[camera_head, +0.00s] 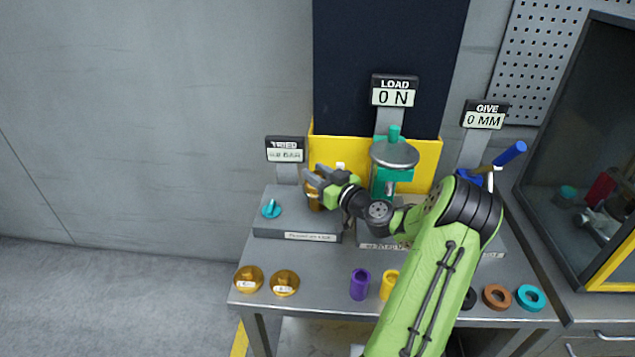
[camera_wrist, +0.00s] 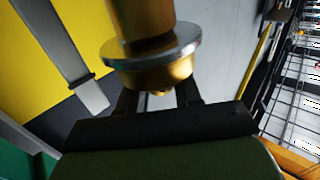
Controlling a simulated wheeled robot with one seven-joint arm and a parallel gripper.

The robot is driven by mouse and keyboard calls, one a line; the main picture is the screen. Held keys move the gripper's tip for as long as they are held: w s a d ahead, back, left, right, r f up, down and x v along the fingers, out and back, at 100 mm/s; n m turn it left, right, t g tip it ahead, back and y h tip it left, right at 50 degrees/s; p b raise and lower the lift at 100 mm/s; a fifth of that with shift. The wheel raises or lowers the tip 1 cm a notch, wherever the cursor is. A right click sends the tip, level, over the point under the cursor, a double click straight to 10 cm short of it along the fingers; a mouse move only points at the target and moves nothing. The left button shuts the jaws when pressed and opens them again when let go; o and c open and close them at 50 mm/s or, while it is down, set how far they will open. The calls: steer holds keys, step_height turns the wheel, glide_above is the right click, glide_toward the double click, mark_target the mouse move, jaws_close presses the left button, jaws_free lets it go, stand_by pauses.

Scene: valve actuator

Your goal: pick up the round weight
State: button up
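Two round brass pieces with white labels lie side by side on the bench's front left, one at the left (camera_head: 248,279) and one right of it (camera_head: 285,283). A third brass piece (camera_head: 314,195) is at my gripper, above the left grey block. In the wrist view it is a brass cylinder with a silver flange (camera_wrist: 152,62). Which of these is the round weight I cannot tell. My gripper (camera_head: 318,180) has its fingers apart beside the third piece. The flange hides the fingertips in the wrist view, so I cannot tell whether they grip it.
The grey block (camera_head: 290,225) carries a small teal knob (camera_head: 271,209). A teal stand with a grey disc (camera_head: 394,153) is behind my arm. Purple (camera_head: 360,284) and yellow (camera_head: 389,285) cylinders, and brown (camera_head: 496,297) and cyan (camera_head: 531,297) rings, line the front edge.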

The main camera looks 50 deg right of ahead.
jaws_close()
